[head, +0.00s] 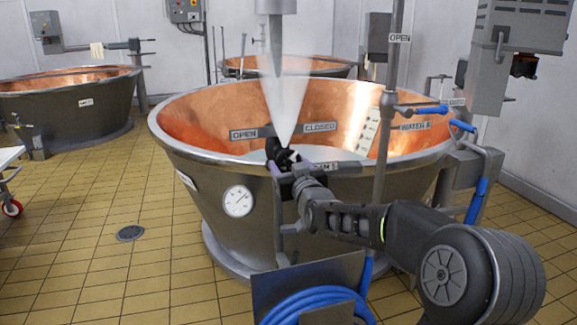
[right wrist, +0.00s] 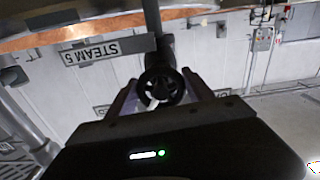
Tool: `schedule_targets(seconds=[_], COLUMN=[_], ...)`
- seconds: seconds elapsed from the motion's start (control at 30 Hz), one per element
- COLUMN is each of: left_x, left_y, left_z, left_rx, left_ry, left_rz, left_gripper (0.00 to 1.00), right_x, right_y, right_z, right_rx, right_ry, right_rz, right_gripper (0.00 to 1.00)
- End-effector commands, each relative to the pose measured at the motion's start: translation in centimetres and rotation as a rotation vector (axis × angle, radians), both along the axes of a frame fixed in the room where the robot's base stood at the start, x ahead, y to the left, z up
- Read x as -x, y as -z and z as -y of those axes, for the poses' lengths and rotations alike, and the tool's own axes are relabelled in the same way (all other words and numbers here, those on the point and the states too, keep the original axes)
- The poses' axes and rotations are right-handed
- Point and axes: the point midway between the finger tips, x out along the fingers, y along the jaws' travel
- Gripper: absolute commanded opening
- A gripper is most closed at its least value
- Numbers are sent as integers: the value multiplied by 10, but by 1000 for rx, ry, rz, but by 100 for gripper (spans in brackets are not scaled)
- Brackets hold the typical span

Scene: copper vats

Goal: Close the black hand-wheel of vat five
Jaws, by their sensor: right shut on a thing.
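Vat five (head: 210,205) is a big steel vat with a copper inside, in the middle of the head view. The black hand-wheel (head: 279,153) sits at its near rim, beside a STEAM 5 plate that reads clearly in the right wrist view (right wrist: 92,53). My right gripper (head: 285,163) reaches in from the right and is shut on the wheel, partly hiding it. In the right wrist view the round spoked wheel (right wrist: 162,88) lies between my two fingers. OPEN (head: 244,134) and CLOSED (head: 320,127) plates stand left and right behind the wheel. My left gripper is out of view.
A pale see-through cone (head: 285,105) widens upward from near the wheel. A vertical pipe (head: 386,130) and blue-handled valves (head: 428,110) stand to the right. A blue hose coil (head: 318,307) hangs in front. Open tiled floor (head: 100,220) lies to the left.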

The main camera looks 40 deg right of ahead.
Motion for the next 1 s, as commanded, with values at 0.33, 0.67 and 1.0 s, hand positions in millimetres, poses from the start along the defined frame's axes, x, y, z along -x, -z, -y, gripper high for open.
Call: schedule_targets(seconds=[0.33,0.67,1.0], left_x=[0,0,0], left_y=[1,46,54], left_z=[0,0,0], left_rx=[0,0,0], left_ry=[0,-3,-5], left_rz=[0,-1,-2], left_gripper=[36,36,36], right_x=[0,-1,-1], right_y=[0,7,0], right_z=[0,-2,-3], right_rx=[-2,-241,-383], right_ry=[-1,0,0], right_rz=[1,89,132], right_gripper=[20,20,20])
